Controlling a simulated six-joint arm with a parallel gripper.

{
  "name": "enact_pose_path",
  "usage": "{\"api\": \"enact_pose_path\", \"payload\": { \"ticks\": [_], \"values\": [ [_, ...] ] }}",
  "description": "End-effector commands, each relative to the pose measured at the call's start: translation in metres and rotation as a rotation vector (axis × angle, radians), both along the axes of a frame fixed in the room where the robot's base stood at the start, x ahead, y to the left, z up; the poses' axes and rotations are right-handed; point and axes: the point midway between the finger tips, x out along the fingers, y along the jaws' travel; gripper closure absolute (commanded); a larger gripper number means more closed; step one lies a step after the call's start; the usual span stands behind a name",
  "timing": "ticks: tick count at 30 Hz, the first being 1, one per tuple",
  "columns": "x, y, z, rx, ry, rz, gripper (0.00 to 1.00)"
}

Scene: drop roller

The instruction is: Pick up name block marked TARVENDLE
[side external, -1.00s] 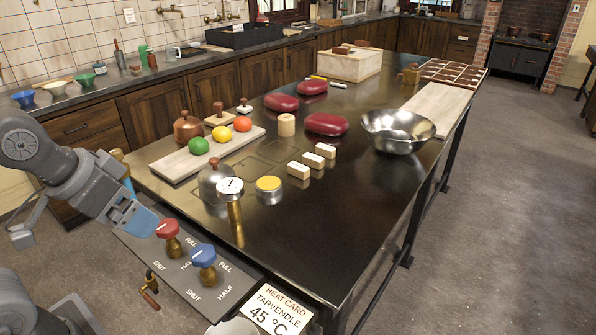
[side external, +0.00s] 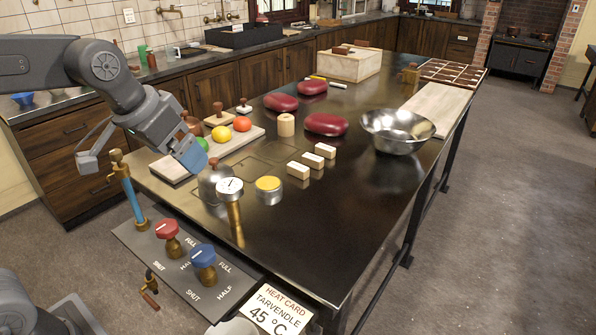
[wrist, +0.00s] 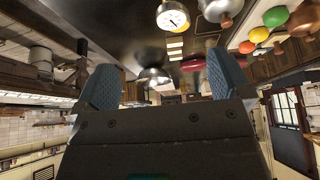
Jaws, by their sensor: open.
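Three small cream name blocks stand in a slanting row on the dark worktop, a near one (side external: 298,170), a middle one (side external: 313,160) and a far one (side external: 326,150). Their lettering is too small to read, so I cannot tell which is marked TARVENDLE. The blocks also show small at the top middle of the wrist view (wrist: 175,49). My gripper (side external: 188,160) is above the worktop's left side, near the steel dome and fruit board, well left of the blocks. In the wrist view its two blue fingers (wrist: 165,82) are wide apart with nothing between them.
A dial gauge (side external: 231,188), a steel dome (side external: 213,186) and a yellow-topped tin (side external: 268,189) stand between my gripper and the blocks. A metal bowl (side external: 397,132) and red cushions (side external: 326,124) lie beyond. A heat card (side external: 273,307) reads TARVENDLE 45 °C. The worktop's front right is clear.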

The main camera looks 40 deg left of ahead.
Motion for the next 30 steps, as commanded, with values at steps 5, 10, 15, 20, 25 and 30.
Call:
{"api": "enact_pose_path", "payload": {
  "ticks": [5,10,15,20,25,30],
  "values": [
    [0.083,0.004,0.004,0.0,0.027,-0.008,0.04],
    [0.158,0.009,-0.01,0.0,0.043,-0.016,0.04],
    [0.227,0.015,-0.041,0.0,0.059,-0.023,0.04],
    [0.269,0.02,-0.071,0.0,0.069,-0.029,0.04],
    [0.288,0.022,-0.088,-0.001,0.072,-0.032,0.04],
    [0.297,0.022,-0.108,0.0,0.075,-0.033,0.04]
  ]
}}
